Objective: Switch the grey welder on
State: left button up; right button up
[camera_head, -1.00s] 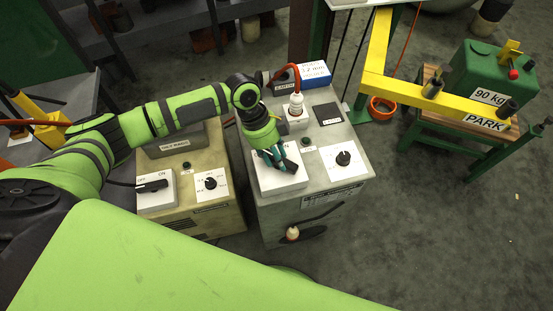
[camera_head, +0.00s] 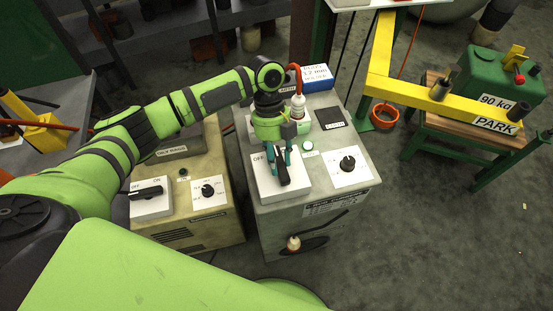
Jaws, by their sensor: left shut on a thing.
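The grey welder (camera_head: 280,224) stands in the middle, with a white OFF/ON switch plate (camera_head: 264,184) on its top left. The word OFF shows; the gripper covers the ON side. My left gripper (camera_head: 280,165) points down over this plate, its teal fingers shut on the black switch lever (camera_head: 283,176). The lever points roughly toward the front and back of the welder. A small round lamp (camera_head: 308,146) beside the plate looks pale and bright. A white dial plate with a black knob (camera_head: 347,164) is to its right. My right gripper is not in view.
A yellowish welder (camera_head: 205,229) with its own OFF/ON lever (camera_head: 147,193) stands close on the left. A red cable and white plug (camera_head: 297,106) and a blue-and-white box (camera_head: 316,77) are behind. A yellow frame (camera_head: 410,88) stands right; the floor at front right is clear.

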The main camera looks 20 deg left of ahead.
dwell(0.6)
pick_arm(q)
jog(key=o, duration=1.2)
jog(key=shift+c, duration=0.2)
jog(key=v, duration=1.2)
jog(key=shift+s+d, duration=0.1)
jog(key=shift+d, duration=0.05)
